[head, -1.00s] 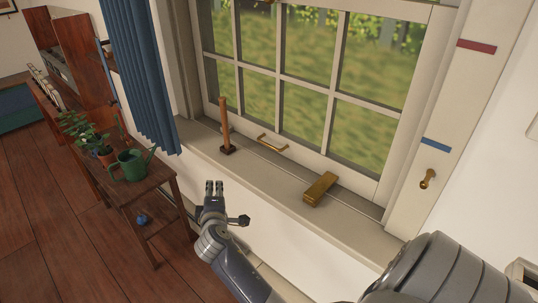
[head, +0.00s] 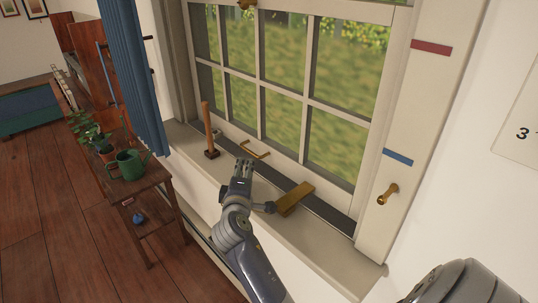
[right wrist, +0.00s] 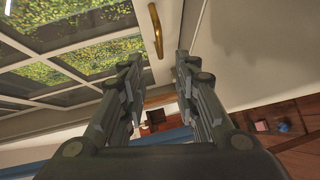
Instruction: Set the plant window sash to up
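The window sash (head: 328,179) is a pale frame with several panes, its bottom rail low by the sill. A brass pull handle (head: 255,150) is on this rail; it also shows in the right wrist view (right wrist: 157,32). My right gripper (head: 244,165) is just below the handle in the head view. In the right wrist view its fingers (right wrist: 158,75) are spread with nothing between them, and the handle shows beyond them, apart from the tips. My left gripper is not in view.
On the sill stand an upright wooden stick on a dark base (head: 208,130) and a brass-coloured block (head: 295,199), right of my gripper. The right jamb bears a red mark (head: 431,48), a blue mark (head: 398,157) and a brass peg (head: 387,194). A plant table (head: 149,188) stands left.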

